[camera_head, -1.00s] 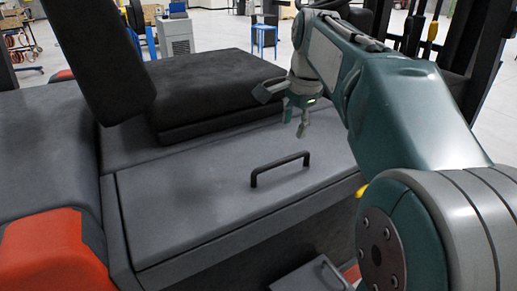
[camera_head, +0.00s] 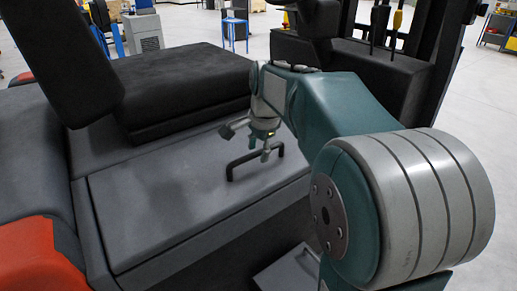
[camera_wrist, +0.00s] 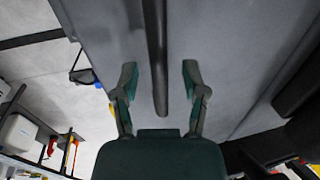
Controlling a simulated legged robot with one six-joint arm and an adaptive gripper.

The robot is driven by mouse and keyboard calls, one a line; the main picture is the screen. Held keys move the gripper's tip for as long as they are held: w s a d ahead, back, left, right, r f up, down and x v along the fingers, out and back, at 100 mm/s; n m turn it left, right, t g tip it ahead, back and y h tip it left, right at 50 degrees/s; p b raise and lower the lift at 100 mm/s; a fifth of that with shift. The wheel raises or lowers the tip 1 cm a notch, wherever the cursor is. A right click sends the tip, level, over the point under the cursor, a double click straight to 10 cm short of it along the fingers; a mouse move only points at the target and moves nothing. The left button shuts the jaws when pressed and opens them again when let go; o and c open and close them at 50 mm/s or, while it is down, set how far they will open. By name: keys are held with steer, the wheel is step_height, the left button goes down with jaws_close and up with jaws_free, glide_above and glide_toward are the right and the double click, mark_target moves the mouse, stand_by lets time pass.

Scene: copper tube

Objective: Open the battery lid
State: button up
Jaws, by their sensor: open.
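The battery lid (camera_head: 160,210) is a flat grey panel on the forklift body, in front of the black seat, and it lies closed. Its black bar handle (camera_head: 243,162) stands up near the lid's right side. My gripper (camera_head: 262,150) is just above or behind the handle in the head view. In the wrist view my gripper (camera_wrist: 158,80) is open, with the dark handle (camera_wrist: 158,55) running between its two fingers. The fingers appear apart from the handle on both sides. The handle's depth relative to the fingertips is hard to judge.
The black seat (camera_head: 180,85) rises behind the lid, with its backrest (camera_head: 65,60) at the left. The steering and lever console (camera_head: 350,60) stands behind my arm. An orange-red body panel (camera_head: 40,255) is at lower left. Open floor lies beyond.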

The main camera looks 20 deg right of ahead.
jaws_close()
steer(key=shift+r, duration=0.1)
